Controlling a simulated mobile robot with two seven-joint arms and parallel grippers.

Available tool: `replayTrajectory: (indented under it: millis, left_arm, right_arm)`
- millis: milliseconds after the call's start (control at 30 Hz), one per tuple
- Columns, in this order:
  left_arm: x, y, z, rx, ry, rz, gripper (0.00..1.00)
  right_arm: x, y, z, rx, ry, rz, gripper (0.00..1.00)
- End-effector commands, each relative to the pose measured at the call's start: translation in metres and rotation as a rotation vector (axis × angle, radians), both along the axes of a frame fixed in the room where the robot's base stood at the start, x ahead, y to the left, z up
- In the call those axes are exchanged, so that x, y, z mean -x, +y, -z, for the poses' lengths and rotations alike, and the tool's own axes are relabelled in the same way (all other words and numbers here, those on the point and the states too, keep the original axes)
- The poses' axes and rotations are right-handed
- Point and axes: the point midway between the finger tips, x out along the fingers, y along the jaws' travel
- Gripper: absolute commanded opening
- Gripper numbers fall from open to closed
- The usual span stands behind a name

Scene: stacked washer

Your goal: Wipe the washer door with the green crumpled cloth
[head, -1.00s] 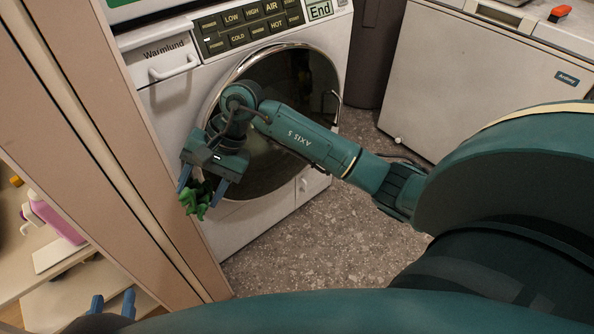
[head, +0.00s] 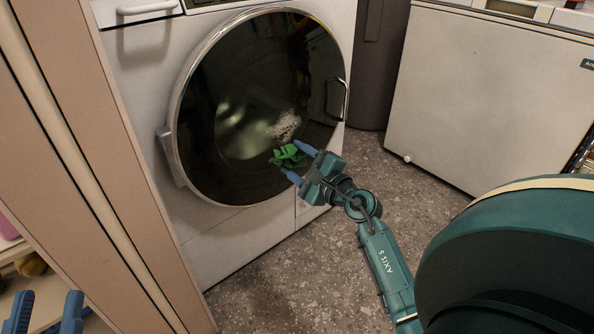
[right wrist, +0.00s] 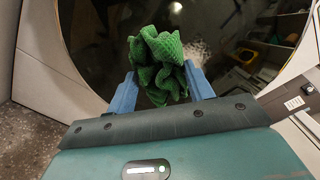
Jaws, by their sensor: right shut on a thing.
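The washer door (head: 240,90) is a round dark glass door with a silver rim, and it is closed. A whitish smudge (head: 285,125) marks its glass right of the middle; the smudge also shows in the right wrist view (right wrist: 199,50). My right gripper (head: 298,162) is shut on the green crumpled cloth (head: 287,155), which bunches up between its blue fingers in the right wrist view (right wrist: 158,62). The cloth is in front of the lower right glass, just below the smudge; I cannot tell whether it touches. My left gripper (head: 45,312) is open and empty at the lower left.
The door handle (head: 338,98) stands out at the door's right edge. A beige partition (head: 85,170) rises along the left. A white chest appliance (head: 480,90) stands at the right and a dark grey bin (head: 378,60) behind. The speckled floor (head: 290,280) is clear.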

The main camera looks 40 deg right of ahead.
Motion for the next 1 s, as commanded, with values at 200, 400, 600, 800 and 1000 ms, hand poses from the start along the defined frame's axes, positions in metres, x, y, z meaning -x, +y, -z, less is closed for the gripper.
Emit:
replayTrajectory:
  millis: [200, 400, 600, 800, 1000]
  left_arm:
    - [0.000, 0.000, -0.002, -0.002, -0.014, 0.001, 0.36]
    - [-0.001, 0.001, -0.005, -0.004, -0.043, 0.001, 0.36]
    - [-0.002, 0.001, -0.008, -0.006, -0.067, 0.001, 0.36]
    - [-0.002, 0.001, -0.009, -0.007, -0.073, 0.000, 0.36]
    - [-0.002, 0.001, -0.009, -0.007, -0.073, 0.000, 0.36]
  right_arm:
    - [-0.019, 0.001, -0.001, -0.001, -0.004, 0.000, 0.34]
    - [-0.040, 0.004, 0.000, -0.001, -0.002, -0.001, 0.34]
    - [-0.054, 0.005, -0.001, 0.000, -0.002, -0.001, 0.34]
    - [-0.058, 0.005, -0.001, 0.000, 0.000, -0.002, 0.34]
    - [-0.058, 0.005, -0.001, 0.000, 0.000, -0.002, 0.34]
